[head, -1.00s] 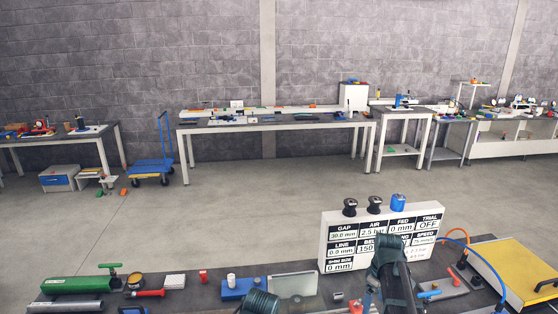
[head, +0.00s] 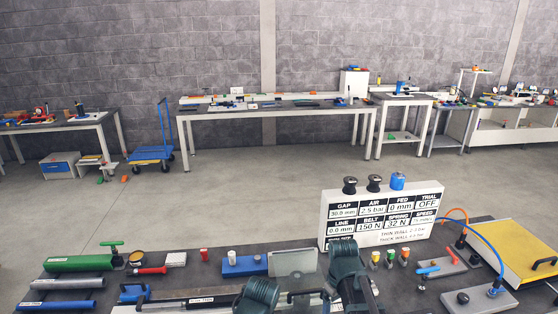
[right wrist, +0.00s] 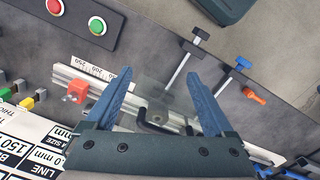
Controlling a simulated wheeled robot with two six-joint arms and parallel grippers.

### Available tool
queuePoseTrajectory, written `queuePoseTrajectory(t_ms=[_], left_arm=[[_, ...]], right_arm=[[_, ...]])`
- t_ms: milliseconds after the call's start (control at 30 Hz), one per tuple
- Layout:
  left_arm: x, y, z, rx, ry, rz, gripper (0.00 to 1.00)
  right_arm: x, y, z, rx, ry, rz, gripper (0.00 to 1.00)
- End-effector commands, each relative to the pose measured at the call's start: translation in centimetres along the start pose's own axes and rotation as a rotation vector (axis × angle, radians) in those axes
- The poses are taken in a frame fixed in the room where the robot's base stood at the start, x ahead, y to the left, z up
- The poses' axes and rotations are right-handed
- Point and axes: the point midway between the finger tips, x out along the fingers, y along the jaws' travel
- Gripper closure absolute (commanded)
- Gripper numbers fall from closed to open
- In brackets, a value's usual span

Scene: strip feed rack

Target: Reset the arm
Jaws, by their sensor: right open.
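My right arm (head: 350,272) stands over the front bench in the head view, just left of the colored pegs; its jaws are not visible there. In the right wrist view my right gripper (right wrist: 158,78) is open, with two blue fingers spread apart and nothing held. A clear plate and a black bent handle (right wrist: 155,125) show between and beyond the fingers. Another dark ribbed part of my arms (head: 260,295) shows at the bottom of the head view. My left gripper's jaws cannot be seen.
A white display board (head: 382,218) stands behind the pegs (head: 390,258). A yellow plate (head: 515,255) lies at right. A green cylinder (head: 80,262) and a blue block (head: 244,265) lie at left. The right wrist view shows a two-button panel (right wrist: 75,18) and a scale rail (right wrist: 95,75).

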Motion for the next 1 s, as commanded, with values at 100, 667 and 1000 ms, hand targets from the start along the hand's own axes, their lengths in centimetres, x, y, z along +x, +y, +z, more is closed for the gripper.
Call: queuePoseTrajectory(t_ms=[100, 667, 1000], left_arm=[[2.3, 0.2, -0.1, 0.002, 0.0, 0.0, 0.6], [5.5, 0.5, -0.3, 0.007, 0.0, -0.001, 0.6], [5.5, 0.5, -0.3, 0.007, 0.0, -0.001, 0.6]], right_arm=[[2.2, -5.4, 1.4, 0.04, -0.013, 0.013, 0.12], [5.2, -15.6, 5.0, 0.193, -0.029, 0.062, 0.12], [5.2, -15.6, 5.0, 0.192, -0.029, 0.062, 0.12]])
